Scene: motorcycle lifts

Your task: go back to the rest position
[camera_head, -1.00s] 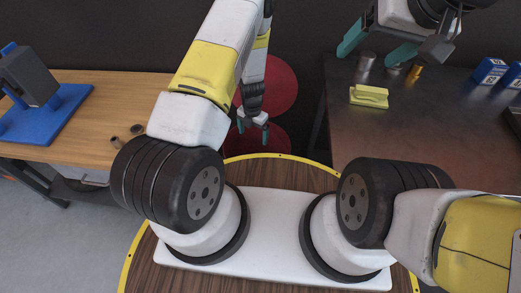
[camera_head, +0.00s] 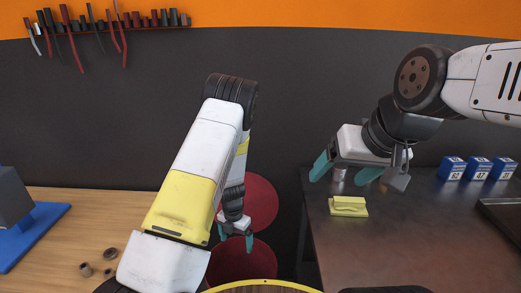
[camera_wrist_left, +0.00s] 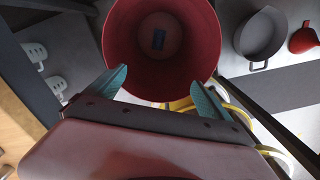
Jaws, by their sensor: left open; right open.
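My left gripper (camera_head: 236,237) hangs open and empty over the red bin (camera_head: 240,264) between the two benches. In the left wrist view its two teal fingers (camera_wrist_left: 158,84) are spread apart at the bin's near rim. A small blue object (camera_wrist_left: 158,39) lies at the bottom of the bin (camera_wrist_left: 205,50). My right gripper (camera_head: 345,172) is open above the back left of the dark bench, with nothing seen between its fingers.
A yellow block (camera_head: 348,206) lies on the dark bench (camera_head: 400,250). Several blue boxes (camera_head: 480,169) stand at its back right, near a dark tray (camera_head: 503,215). The wooden bench (camera_head: 60,240) at left holds a blue stand (camera_head: 35,235) and small metal rings (camera_head: 97,265). Tools hang on the wall.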

